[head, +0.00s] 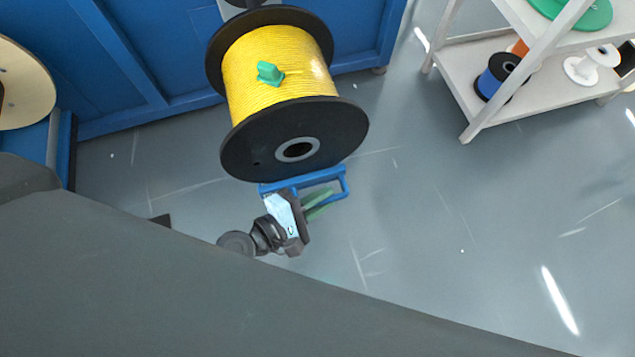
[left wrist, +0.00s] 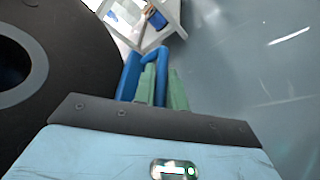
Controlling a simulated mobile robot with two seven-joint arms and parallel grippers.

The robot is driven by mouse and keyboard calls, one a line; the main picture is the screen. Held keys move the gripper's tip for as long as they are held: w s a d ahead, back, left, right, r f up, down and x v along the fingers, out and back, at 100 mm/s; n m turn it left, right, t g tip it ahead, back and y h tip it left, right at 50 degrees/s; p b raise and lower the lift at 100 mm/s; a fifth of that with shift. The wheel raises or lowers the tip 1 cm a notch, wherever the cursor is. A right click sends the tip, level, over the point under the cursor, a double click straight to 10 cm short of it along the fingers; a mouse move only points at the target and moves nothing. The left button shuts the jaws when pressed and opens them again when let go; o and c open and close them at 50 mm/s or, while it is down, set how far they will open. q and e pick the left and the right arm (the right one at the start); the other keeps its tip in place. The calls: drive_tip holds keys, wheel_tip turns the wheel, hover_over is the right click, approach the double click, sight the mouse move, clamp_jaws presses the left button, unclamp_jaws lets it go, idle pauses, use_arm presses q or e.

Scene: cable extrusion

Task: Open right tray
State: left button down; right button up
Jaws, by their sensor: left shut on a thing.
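A large spool (head: 278,75) of yellow cable with black flanges stands in front of the blue cabinet; its black flange (left wrist: 75,45) fills the left of the left wrist view. A blue bar handle (head: 345,183) sticks out below the spool, and it also shows in the left wrist view (left wrist: 130,75). My left gripper (head: 320,203) is at this handle, its green fingers shut on a blue bar of it. The fingers also show in the left wrist view (left wrist: 162,88). The tray behind the handle is hidden by the spool. My right gripper is not in view.
The blue cabinet (head: 165,50) runs along the back. A white shelf (head: 465,80) with small spools stands at the top right. A pale round flange (head: 22,85) is at the far left. Open grey floor (head: 440,230) lies to the right of the spool.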

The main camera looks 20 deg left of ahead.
use_arm(q)
drive_tip(key=shift+s+d, duration=0.1)
drive_tip(key=shift+s, duration=0.05)
drive_tip(key=c, duration=1.6)
unclamp_jaws()
drive_tip(key=shift+o, duration=0.7)
drive_tip(key=b+v, duration=0.1)
drive_tip(key=v, duration=0.6)
drive_tip(key=shift+s+a, duration=0.3)
drive_tip(key=shift+r, duration=0.1)
